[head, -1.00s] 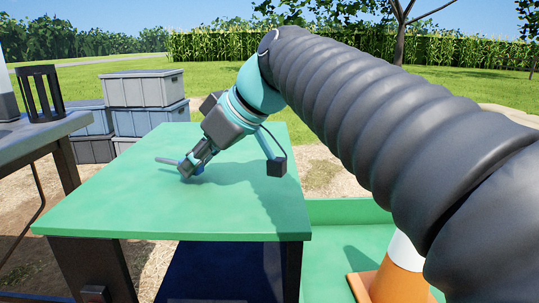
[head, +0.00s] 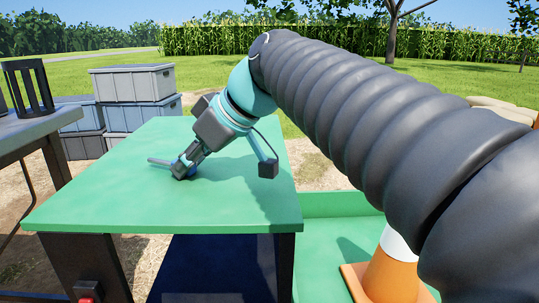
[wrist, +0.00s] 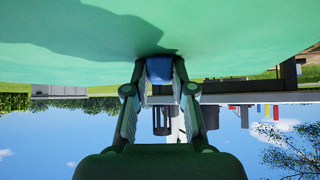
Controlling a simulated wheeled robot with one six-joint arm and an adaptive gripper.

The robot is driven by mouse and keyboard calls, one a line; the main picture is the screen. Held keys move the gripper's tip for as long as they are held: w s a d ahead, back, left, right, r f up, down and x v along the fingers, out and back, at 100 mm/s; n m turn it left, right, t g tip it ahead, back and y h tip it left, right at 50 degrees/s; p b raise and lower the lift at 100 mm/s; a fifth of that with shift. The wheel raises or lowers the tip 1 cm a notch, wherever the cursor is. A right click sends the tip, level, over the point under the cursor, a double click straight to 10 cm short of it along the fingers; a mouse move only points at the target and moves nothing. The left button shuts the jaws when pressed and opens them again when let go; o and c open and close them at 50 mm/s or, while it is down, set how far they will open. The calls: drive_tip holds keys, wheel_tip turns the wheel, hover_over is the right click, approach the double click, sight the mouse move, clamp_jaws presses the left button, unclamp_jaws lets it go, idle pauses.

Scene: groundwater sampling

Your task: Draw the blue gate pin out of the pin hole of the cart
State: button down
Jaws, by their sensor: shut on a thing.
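The gate pin shows as a grey rod (head: 158,161) sticking out to the left of my gripper, with a blue part (head: 192,171) between and beside the fingers. In the wrist view its blue end (wrist: 159,71) sits between the two fingertips. My gripper (head: 182,170) is shut on the pin, low over a green tabletop (head: 100,205); I cannot tell whether the pin touches the top. The rod lies roughly level. I cannot make out the cart's pin hole in either view.
A grey bench (head: 38,130) with a dark slotted holder (head: 29,88) stands at the left. Stacked crates (head: 131,83) are behind the green table. An orange and white cone (head: 390,272) stands at the lower right. Most of the green top is clear.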

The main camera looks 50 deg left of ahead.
drive_tip(key=shift+f+h, duration=0.3)
drive_tip(key=shift+f, duration=0.35)
drive_tip(key=c, duration=0.9)
unclamp_jaws()
drive_tip(key=shift+f, duration=0.15)
drive_tip(key=shift+w, duration=0.15)
drive_tip(key=shift+w+d+r, duration=0.1)
drive_tip(key=shift+d+r, duration=0.05)
drive_tip(key=shift+r, duration=0.1)
drive_tip(key=v, duration=1.2)
drive_tip(key=shift+s, duration=0.25)
drive_tip(key=shift+r, duration=0.1)
